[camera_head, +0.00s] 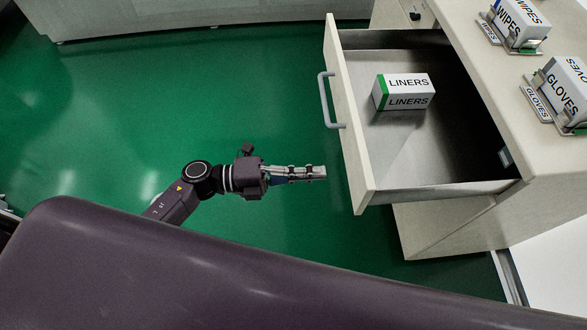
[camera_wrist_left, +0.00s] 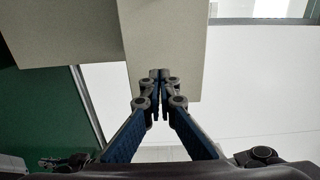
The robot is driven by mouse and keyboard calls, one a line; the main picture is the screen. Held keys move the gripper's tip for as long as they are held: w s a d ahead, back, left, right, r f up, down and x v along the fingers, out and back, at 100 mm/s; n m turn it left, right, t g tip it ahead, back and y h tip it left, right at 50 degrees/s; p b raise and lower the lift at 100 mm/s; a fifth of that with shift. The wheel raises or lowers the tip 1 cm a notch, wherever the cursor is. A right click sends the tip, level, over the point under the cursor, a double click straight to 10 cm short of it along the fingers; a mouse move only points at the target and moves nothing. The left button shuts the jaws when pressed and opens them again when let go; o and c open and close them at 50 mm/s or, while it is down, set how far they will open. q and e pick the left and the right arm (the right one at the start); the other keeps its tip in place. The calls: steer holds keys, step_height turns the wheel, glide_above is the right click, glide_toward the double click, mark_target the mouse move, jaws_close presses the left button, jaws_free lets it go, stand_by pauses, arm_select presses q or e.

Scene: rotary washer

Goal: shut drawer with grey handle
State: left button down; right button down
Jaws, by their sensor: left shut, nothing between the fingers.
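The drawer (camera_head: 347,120) with a grey handle (camera_head: 328,100) stands open, pulled out to the left from the cabinet (camera_head: 450,222) in the head view. A white and green LINERS box (camera_head: 405,92) sits inside it. My left gripper (camera_head: 322,172) is shut and empty. In the head view its fingertips appear just left of the drawer front's lower part, below the handle. The left wrist view shows the shut fingertips (camera_wrist_left: 160,75) in front of pale panels. Whether they touch the front cannot be told. My right gripper is not in view.
A WIPES box (camera_head: 520,22) and a GLOVES box (camera_head: 562,88) stand in holders on the cabinet top (camera_head: 480,60). Another pale unit (camera_head: 200,15) runs along the back. The green floor (camera_head: 110,110) left of the drawer is clear.

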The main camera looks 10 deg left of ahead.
mark_target(352, 171)
arm_select(q)
steer(key=p+x, duration=0.1)
steer(key=x, duration=0.5)
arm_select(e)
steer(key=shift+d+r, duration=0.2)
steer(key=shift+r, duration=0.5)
